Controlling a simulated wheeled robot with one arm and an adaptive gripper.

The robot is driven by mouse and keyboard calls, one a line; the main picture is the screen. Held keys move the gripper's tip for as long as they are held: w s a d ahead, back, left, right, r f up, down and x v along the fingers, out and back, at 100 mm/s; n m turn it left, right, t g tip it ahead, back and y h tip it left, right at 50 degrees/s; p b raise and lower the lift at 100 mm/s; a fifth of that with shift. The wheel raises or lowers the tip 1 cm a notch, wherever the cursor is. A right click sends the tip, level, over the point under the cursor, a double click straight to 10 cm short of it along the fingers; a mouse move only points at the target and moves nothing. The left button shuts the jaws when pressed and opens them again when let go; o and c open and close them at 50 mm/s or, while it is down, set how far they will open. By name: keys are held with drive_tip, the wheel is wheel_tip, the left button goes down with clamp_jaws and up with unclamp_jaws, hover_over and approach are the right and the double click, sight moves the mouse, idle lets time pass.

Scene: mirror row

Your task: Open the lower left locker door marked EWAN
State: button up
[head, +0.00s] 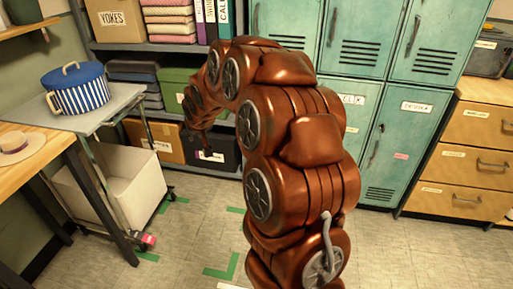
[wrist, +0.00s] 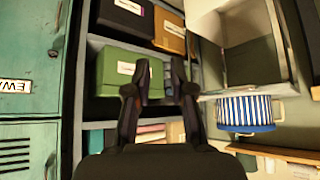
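The locker door marked EWAN (wrist: 28,40) is teal and shows at the left of the wrist view, which appears upside down. Its white label (wrist: 15,86) is partly cut off by the frame edge. The door looks shut, with a small dark fitting (wrist: 53,53) near its edge. In the head view my arm covers that part of the lockers, so I cannot make out the EWAN label there. My gripper (wrist: 160,70) has its two dark fingers apart with nothing between them. It points toward the shelf, to one side of the door and apart from it.
Teal lockers (head: 383,150), one marked DEVIKA, stand beside yellow drawers (head: 468,150). Shelves with a green box (wrist: 120,72) adjoin the lockers. A trolley (head: 100,107) carries a striped pot (head: 78,92), with a white bin (head: 130,185) below. The floor (head: 190,245) in front is clear.

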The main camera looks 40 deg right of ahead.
drive_tip(key=w+d+f+m+t+h+b, duration=0.1)
drive_tip(key=w+d+f+t+b, duration=0.15)
drive_tip(key=w+d+f, duration=0.35)
drive_tip(key=w+d+f+t+h+b, duration=0.15)
drive_tip(key=d+f+b, duration=0.25)
drive_tip(key=d, duration=0.4)
drive_tip(key=w+d+f+m+t+b, duration=0.1)
drive_tip(key=w+d+f+b, duration=0.2)
drive_tip(key=w+d+f, duration=0.3)
drive_tip(key=s+d+f+t+h+b, duration=0.1)
drive_tip(key=s+d+f+t+b, duration=0.1)
drive_tip(key=d+f+b, duration=0.5)
drive_tip(key=s+d+f+t+h+b, duration=0.1)
drive_tip(key=s+d+f+t+b, duration=0.15)
drive_tip(key=d+f, duration=0.8)
drive_tip(key=shift+n+g, duration=0.25)
drive_tip(key=shift+n, duration=0.05)
drive_tip(key=shift+w+d+r+b, duration=0.25)
drive_tip(key=shift+w+d+b, duration=0.4)
drive_tip(key=shift+w, duration=0.6)
drive_tip(key=shift+w+d+r+b, duration=0.2)
drive_tip(key=shift+w+d+b, duration=0.15)
drive_tip(key=shift+w+d, duration=0.7)
drive_tip(key=shift+w+d+r+b, duration=0.25)
drive_tip(key=shift+w+d+b, duration=0.3)
drive_tip(key=shift+w, duration=0.85)
drive_tip(key=shift+r, duration=0.1)
clamp_jaws()
